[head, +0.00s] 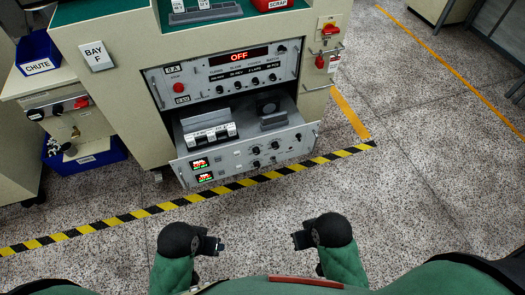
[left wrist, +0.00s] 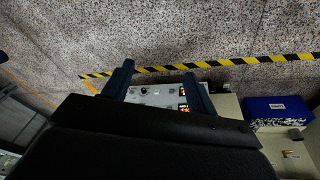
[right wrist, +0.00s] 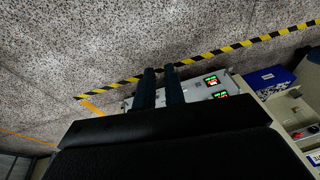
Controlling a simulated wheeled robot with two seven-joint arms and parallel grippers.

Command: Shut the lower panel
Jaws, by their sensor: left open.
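The lower panel (head: 232,165) is a grey drawer front with knobs and two small lit displays, on the cabinet below the upper panel (head: 215,85). It stands out from the cabinet, with the open tray behind it showing white blocks and a dark round part. It also shows in the left wrist view (left wrist: 155,97) and right wrist view (right wrist: 205,88). My left gripper (head: 215,245) is open and empty, in front of the panel and apart from it. My right gripper (head: 298,240) is empty, also apart from it; its fingers look close together with a narrow gap.
The cabinet (head: 110,85) carries a BAY F label and a red-handled switch (head: 329,30) on its right side. A blue chute bin (head: 37,55) and a blue floor bin (head: 90,160) are at left. Black-yellow tape (head: 200,198) crosses the floor; the floor at right is clear.

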